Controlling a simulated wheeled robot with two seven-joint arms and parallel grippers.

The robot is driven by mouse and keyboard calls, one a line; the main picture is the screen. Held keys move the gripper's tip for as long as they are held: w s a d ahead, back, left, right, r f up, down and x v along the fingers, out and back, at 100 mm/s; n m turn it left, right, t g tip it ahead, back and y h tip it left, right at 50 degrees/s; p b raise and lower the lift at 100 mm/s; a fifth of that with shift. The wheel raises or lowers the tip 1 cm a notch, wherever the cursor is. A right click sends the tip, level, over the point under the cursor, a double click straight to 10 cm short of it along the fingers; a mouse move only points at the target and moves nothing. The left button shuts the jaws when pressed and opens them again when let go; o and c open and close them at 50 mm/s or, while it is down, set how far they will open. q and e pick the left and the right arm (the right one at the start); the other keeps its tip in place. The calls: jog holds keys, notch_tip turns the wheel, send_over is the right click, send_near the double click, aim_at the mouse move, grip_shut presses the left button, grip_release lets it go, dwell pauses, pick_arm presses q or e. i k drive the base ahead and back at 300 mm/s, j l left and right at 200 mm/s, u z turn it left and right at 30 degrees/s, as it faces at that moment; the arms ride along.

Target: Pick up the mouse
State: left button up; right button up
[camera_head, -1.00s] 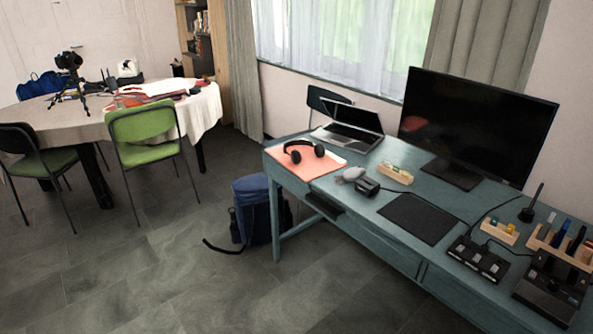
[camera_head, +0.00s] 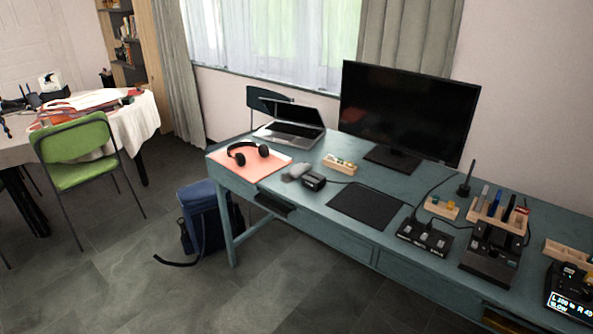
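A small light grey rounded object (camera_head: 296,171), which looks like the mouse, lies on the teal desk (camera_head: 310,213). It is left of the black mouse pad (camera_head: 366,206), not on it. A small black device (camera_head: 313,181) sits right beside it, and I cannot tell if they touch. Neither of my grippers is in view.
Black headphones (camera_head: 247,153) rest on a pink sheet (camera_head: 236,167) at the desk's left end. A laptop (camera_head: 291,131) and a monitor (camera_head: 407,108) stand behind. A blue backpack (camera_head: 202,217) is on the floor by the desk leg. A green chair (camera_head: 76,152) stands left. The floor in front is clear.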

aim_at(298, 169)
jog(key=i+j+z, duration=0.1)
jog(key=z, duration=0.7)
jog(key=i+j+z, duration=0.1)
jog(key=j+z, duration=0.2)
jog(key=i+j+z, duration=0.1)
jog(key=j+z, duration=0.15)
jog(key=j, duration=0.15)
jog(key=j+z, duration=0.3)
jog(key=j, duration=0.6)
jog(key=i+j+z, duration=0.1)
jog(key=j, duration=0.55)
